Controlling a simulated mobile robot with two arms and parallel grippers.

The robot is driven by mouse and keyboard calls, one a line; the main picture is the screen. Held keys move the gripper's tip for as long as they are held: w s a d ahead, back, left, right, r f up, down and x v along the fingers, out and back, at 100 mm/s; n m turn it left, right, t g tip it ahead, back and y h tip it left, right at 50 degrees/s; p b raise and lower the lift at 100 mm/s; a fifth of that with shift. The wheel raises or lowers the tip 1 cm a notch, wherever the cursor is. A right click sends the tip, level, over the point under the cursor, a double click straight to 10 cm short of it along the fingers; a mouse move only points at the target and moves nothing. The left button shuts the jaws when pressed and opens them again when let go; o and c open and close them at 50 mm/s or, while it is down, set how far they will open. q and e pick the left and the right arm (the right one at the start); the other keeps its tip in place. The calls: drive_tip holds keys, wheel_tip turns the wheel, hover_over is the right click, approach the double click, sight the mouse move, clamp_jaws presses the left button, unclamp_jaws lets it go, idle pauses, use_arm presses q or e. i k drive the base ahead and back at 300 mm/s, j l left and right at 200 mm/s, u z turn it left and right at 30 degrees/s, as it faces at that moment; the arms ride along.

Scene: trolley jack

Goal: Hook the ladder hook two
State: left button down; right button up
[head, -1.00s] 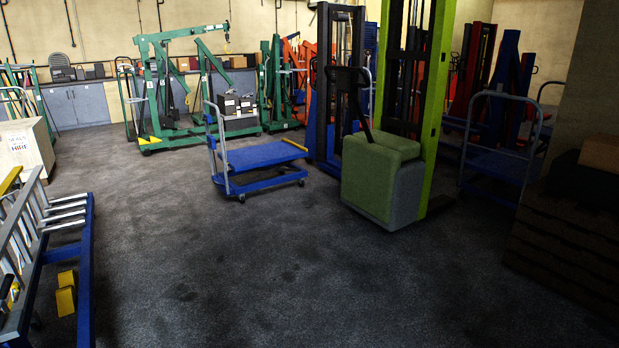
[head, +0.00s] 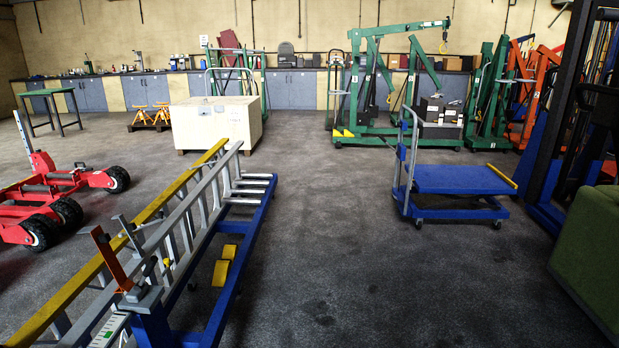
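A silver ladder (head: 195,215) lies lengthwise on a blue wheeled frame (head: 238,262) at the lower left of the head view, with a yellow-sided ladder (head: 107,250) along its left side. An orange upright bracket (head: 111,259) stands at the near end of the frame. A dark grey hooked bar (head: 132,238) stands just beyond it. I cannot tell which of these is ladder hook two, nor whether either one is hooked on the ladder. Neither of my grippers is in view.
A blue platform cart (head: 460,180) stands right of centre, a green padded block (head: 595,250) at the right edge. Red wheeled jacks (head: 60,195) stand at the left, a wooden crate (head: 216,124) behind the ladder. Dark floor (head: 360,270) between frame and cart is clear.

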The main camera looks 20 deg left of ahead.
sight(139, 253)
drive_tip(key=i+j+u, duration=0.1)
drive_tip(key=i+u, duration=0.2)
drive_tip(key=i, duration=0.4)
drive_tip(key=i+u, duration=0.3)
drive_tip(key=i, duration=0.4)
drive_tip(key=i+l+u, duration=0.3)
drive_tip(key=i, duration=0.4)
drive_tip(key=i+u, duration=0.25)
drive_tip(key=i, duration=0.25)
